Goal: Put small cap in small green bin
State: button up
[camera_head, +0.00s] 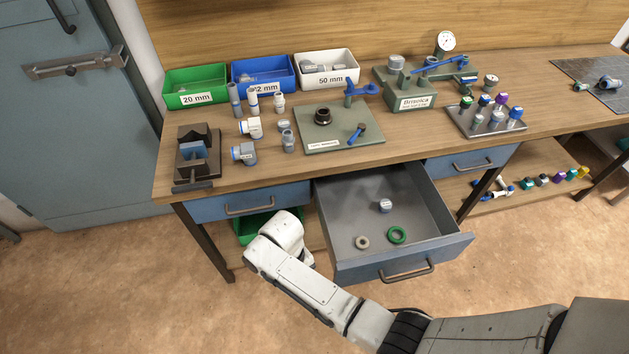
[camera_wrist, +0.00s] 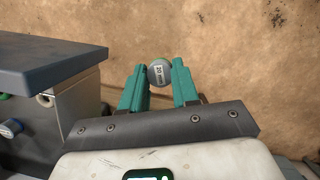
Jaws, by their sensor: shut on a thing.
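The small cap (camera_wrist: 159,72) is a grey round piece with a white label, seen in the wrist view between the teal fingertips of my gripper (camera_wrist: 159,82). My gripper is shut on it and holds it over the tan floor, to the right of the drawer in that view. In the head view my gripper and the cap are hidden behind my arm. The small green bin (camera_head: 197,98), labelled 20 mm, stands at the back left of the bench. Part of its inside shows, with a pale piece in it.
A blue bin (camera_head: 264,88) and a white bin (camera_head: 328,77) stand beside the green one. Several fittings stand in front of them. The open drawer (camera_head: 352,272) juts out, holding a cap and two rings. Another green container (camera_head: 247,232) sits under the bench.

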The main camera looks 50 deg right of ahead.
jog(key=f+n, duration=0.1)
jog(key=w+a+n, duration=0.1)
jog(key=shift+w+f+n+h, duration=0.3)
jog(key=shift+f+n+h, duration=0.05)
jog(key=shift+n+h, duration=0.05)
